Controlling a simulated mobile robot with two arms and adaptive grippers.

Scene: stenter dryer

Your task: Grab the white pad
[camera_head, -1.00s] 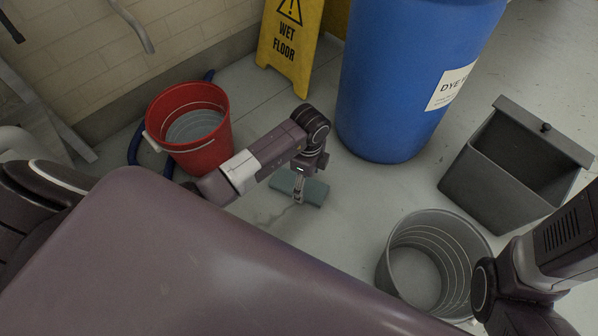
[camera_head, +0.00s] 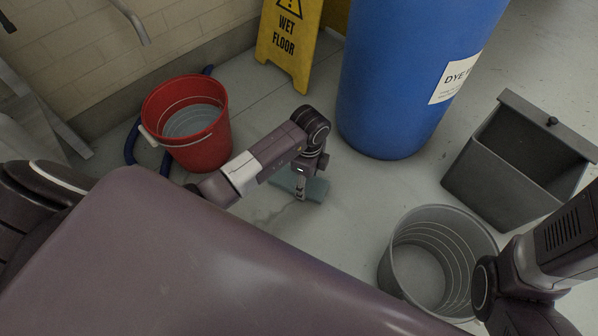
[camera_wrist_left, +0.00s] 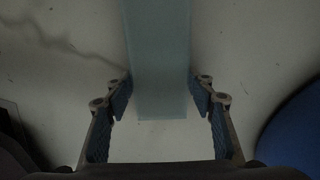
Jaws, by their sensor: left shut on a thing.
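The pad (camera_head: 317,190) is a flat, pale blue-grey block on the floor, not clearly white. My left gripper (camera_head: 300,193) points down at it, and the gripper hides its middle. In the left wrist view the pad (camera_wrist_left: 160,60) runs lengthwise between the two blue-lined fingers of my left gripper (camera_wrist_left: 161,100), one on each side. The gripper is shut on the pad, whose near end shows between the fingers. My right arm shows at the lower right of the head view, but its gripper is out of view.
A red bucket (camera_head: 205,150) stands to the left, with a blue hose (camera_head: 131,145) behind it. A yellow wet floor sign (camera_head: 288,50) and a blue drum (camera_head: 395,90) stand behind. A grey bucket (camera_head: 395,265) and an open grey bin (camera_head: 490,185) are to the right.

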